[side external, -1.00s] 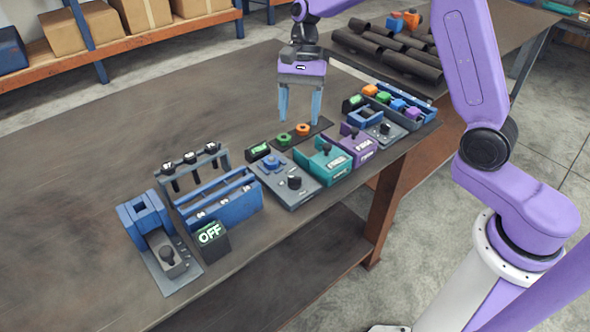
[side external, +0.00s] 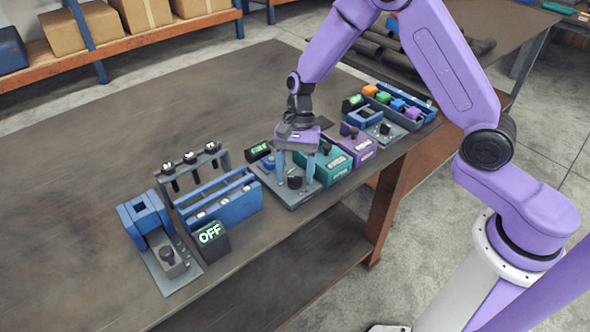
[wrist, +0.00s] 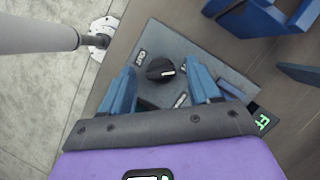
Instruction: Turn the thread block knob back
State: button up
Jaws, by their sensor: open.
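The thread block plate (side external: 292,202) is a grey plate with a black round knob (side external: 295,182) and a blue block (side external: 268,161) behind it. In the wrist view the knob (wrist: 160,70) has a white pointer line toward the right, and small dark labels sit around it, too small to read surely. My gripper (side external: 295,178) is open, pointing down, low over the plate. Its two blue fingers stand on either side of the knob with gaps between; it also shows in the wrist view (wrist: 161,76). I cannot tell how far the fingertips are above the plate.
A teal holder (side external: 333,160) and purple holder (side external: 358,146) stand close on the right. A blue rack (side external: 222,200) and an OFF sign (side external: 210,236) stand on the left. A small green-lit display (side external: 258,150) is behind the plate. The table's left and back are bare.

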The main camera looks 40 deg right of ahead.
jog(key=c, duration=1.1)
jog(key=shift+o, duration=0.3)
jog(key=n, duration=0.2)
jog(key=n+g+h, duration=0.1)
jog(key=n, duration=0.1)
jog(key=shift+w+a+n, duration=0.1)
jog(key=shift+a+n, duration=0.05)
jog(key=shift+n, duration=0.25)
jog(key=n+h, duration=0.2)
jog(key=n, duration=0.2)
jog(key=shift+a+n+g, duration=0.1)
jog(key=shift+n+g, duration=0.3)
jog(key=o, duration=1)
